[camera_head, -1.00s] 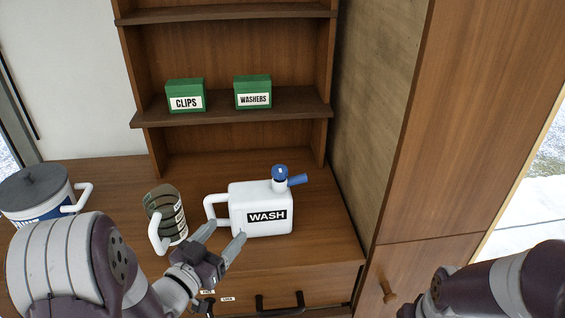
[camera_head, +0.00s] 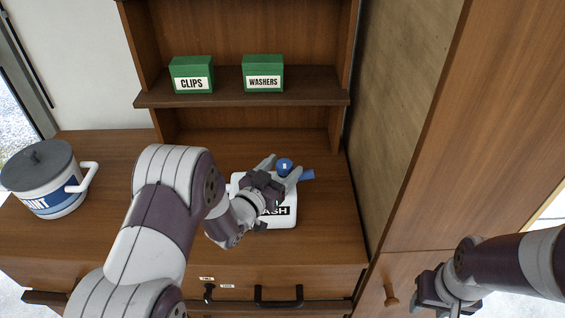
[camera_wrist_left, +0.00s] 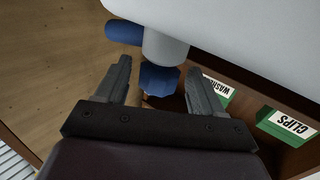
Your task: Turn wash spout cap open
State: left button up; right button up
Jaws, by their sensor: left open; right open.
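The white wash bottle (camera_head: 284,219) stands on the wooden counter, its label and left side partly covered by my left arm. Its blue round cap (camera_head: 284,164) and blue side spout (camera_head: 307,174) show at the top. My left gripper (camera_head: 282,168) is open, with one finger on each side of the cap. In the left wrist view the cap (camera_wrist_left: 160,79) lies between the two open fingers with gaps beside it, below the white neck (camera_wrist_left: 165,48); the spout (camera_wrist_left: 124,32) points left. My right gripper (camera_head: 440,296) is open and empty at the lower right, away from the bottle.
Green CLIPS (camera_head: 191,74) and WASHERS (camera_head: 263,72) boxes sit on the shelf behind the bottle. A lidded white and blue pot (camera_head: 45,180) stands at the left. A tall wooden cabinet (camera_head: 440,170) is on the right. Counter right of the bottle is clear.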

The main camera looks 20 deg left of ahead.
pick_arm(q)
jog(key=shift+s+r, duration=0.25)
jog(key=shift+s, duration=0.15)
jog(key=shift+w+f, duration=0.15)
jog(key=c, duration=1.1)
pick_arm(e)
jog(key=shift+s+a+r, duration=0.1)
jog(key=shift+s+r, duration=0.1)
jog(key=shift+s, duration=0.2)
jog(key=shift+f, duration=0.1)
